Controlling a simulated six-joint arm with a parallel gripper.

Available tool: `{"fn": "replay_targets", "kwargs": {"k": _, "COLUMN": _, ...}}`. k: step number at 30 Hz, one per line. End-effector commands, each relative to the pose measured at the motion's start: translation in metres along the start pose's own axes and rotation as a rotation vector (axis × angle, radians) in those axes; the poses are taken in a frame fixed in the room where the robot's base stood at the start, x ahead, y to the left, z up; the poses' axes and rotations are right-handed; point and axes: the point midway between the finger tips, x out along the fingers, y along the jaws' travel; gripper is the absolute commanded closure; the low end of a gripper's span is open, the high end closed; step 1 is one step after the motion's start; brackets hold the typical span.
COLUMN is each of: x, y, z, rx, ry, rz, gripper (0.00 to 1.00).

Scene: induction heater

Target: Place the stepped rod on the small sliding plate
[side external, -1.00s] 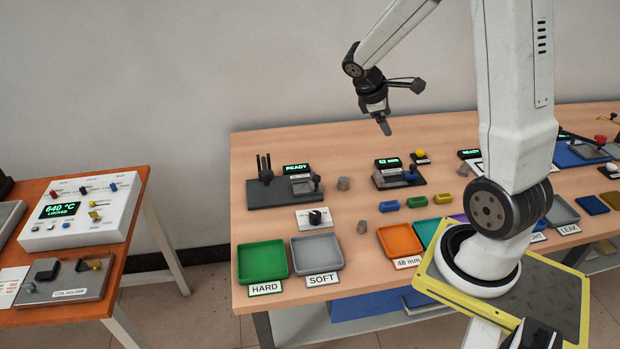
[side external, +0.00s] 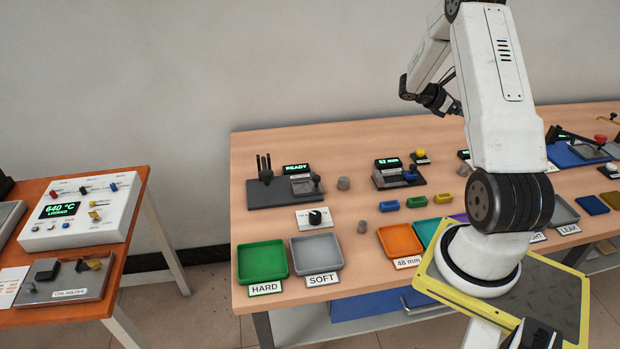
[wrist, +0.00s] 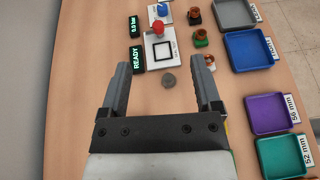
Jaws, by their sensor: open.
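My gripper (wrist: 160,76) is open and empty in the wrist view, its two dark fingers wide apart above the table. In the side view my gripper (side external: 452,108) is high over the back right of the table, partly hidden by my arm. No step is clear on any of these pieces, and I cannot tell which plate is the small sliding one.
A grey fixture (side external: 285,190) and a gauge stand (side external: 398,178) stand at the back. Green (side external: 262,262), grey (side external: 317,254) and orange (side external: 400,239) trays line the front. A heater box (side external: 82,211) and holder plate (side external: 65,281) are on the left table.

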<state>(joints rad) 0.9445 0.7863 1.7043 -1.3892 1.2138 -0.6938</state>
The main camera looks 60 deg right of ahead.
Motion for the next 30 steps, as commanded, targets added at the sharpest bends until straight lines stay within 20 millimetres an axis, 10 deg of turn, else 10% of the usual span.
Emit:
{"fn": "replay_targets", "kwargs": {"k": 18, "x": 0.059, "y": -0.002, "z": -0.146, "rx": -0.001, "ry": 0.002, "rz": 0.000, "gripper": 0.18}}
{"fn": "replay_targets", "kwargs": {"k": 30, "x": 0.070, "y": -0.001, "z": -0.170, "rx": 0.004, "ry": 0.002, "rz": 0.001, "gripper": 0.18}}
